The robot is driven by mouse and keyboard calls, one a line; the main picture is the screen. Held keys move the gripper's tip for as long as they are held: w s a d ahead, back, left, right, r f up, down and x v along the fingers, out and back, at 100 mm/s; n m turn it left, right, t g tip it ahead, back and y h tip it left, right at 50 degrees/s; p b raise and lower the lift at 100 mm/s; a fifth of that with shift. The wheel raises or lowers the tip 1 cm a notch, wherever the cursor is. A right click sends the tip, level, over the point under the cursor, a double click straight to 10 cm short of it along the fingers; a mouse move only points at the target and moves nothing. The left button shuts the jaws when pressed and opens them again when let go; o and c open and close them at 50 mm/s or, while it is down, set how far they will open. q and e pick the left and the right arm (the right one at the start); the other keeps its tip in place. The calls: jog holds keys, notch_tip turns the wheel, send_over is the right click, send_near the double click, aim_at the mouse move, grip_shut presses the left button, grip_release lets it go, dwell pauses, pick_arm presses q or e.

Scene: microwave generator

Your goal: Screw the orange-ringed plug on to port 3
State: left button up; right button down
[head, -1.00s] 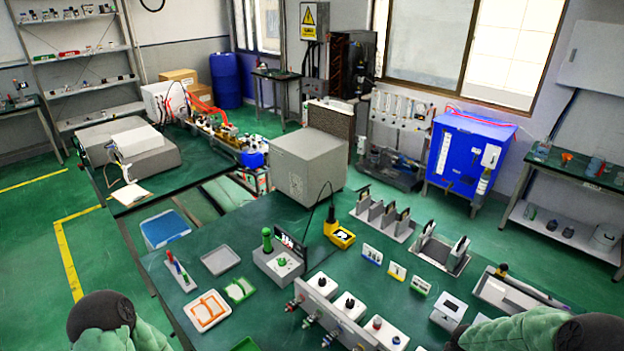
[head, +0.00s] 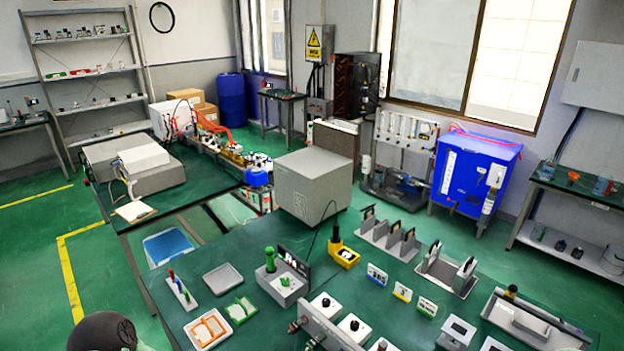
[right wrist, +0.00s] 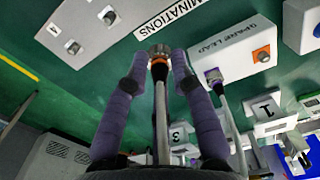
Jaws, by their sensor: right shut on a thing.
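In the right wrist view the orange-ringed plug (right wrist: 158,58) has a silver nut at its front and a pale cable running back between my fingers. My right gripper (right wrist: 157,72) is shut on it, with a purple finger on either side. The plug is over green surface beside a label ending in "MINATIONS". A grey box marked 4 (right wrist: 75,28), with metal connectors, is at upper left. I cannot make out port 3 for certain; a small "3" tag shows lower down, near the cable. My left gripper is out of the head view; only a dark part of my left arm shows at lower left.
A grey "SPARE LEAD" box (right wrist: 240,50) stands right of the plug, with a purple-ringed plug (right wrist: 213,76) on it. The head view shows white blocks with knobs (head: 325,305) behind a grey panel (head: 325,325), and an orange-and-white tray (head: 208,328) to their left.

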jog(key=s+b, duration=0.1)
jog(key=s, duration=0.2)
jog(key=shift+s+a+f, duration=0.1)
jog(key=shift+s+f, duration=0.05)
jog(key=shift+s, duration=0.25)
dwell(0.3)
jog(key=shift+s+f+b, duration=0.15)
jog(key=shift+s+b, duration=0.15)
jog(key=shift+s, duration=0.65)
jog(key=shift+s+f+b, duration=0.15)
jog(key=shift+s+b, duration=0.1)
jog(key=shift+s, duration=0.7)
jog(key=shift+w+r, duration=0.1)
jog(key=shift+r, duration=0.05)
